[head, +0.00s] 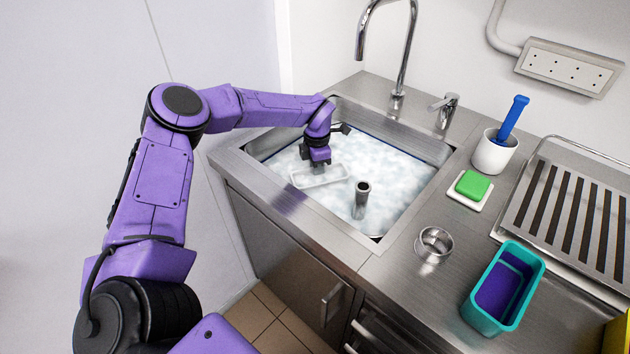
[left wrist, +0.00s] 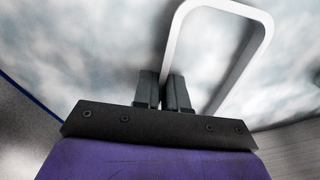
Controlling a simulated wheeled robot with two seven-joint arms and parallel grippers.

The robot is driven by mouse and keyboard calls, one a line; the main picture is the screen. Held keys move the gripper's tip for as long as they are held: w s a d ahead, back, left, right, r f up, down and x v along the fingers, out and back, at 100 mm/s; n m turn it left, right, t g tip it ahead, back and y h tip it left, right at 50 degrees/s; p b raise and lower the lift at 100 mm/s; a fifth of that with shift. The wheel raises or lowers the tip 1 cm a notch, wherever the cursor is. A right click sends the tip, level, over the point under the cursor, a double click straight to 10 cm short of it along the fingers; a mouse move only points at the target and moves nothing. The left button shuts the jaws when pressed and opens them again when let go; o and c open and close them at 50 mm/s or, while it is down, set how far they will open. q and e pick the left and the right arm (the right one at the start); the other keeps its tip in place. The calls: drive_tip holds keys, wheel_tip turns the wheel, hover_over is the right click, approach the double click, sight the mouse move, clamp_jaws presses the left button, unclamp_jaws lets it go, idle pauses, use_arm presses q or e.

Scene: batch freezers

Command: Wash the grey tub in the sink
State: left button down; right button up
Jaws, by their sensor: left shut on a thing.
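The grey tub (head: 322,184) is in the sink (head: 425,147), low in white, foamy water, with only its pale rim showing. My left gripper (head: 317,166) points down and is shut on the tub's rim at its far side. In the left wrist view the fingers (left wrist: 164,92) are close together at the rim of the tub (left wrist: 236,7), with foamy water around it. The tub's walls and bottom are hidden by the foam. My right gripper is not in view.
An upright metal standpipe (head: 361,200) stands in the water just right of the tub. The faucet (head: 398,85) arches behind the sink. On the right counter are a green sponge (head: 472,185), a white cup (head: 494,154) with a blue-handled brush, a metal ring (head: 434,243) and a teal tub (head: 528,290).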

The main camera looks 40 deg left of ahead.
use_arm(q)
wheel_tip(320, 180, up, 17)
drive_tip(key=p, duration=1.2)
drive_tip(key=shift+f, duration=0.1)
idle(0.8)
wheel_tip(320, 180, up, 3)
drive_tip(key=shift+p, duration=1.2)
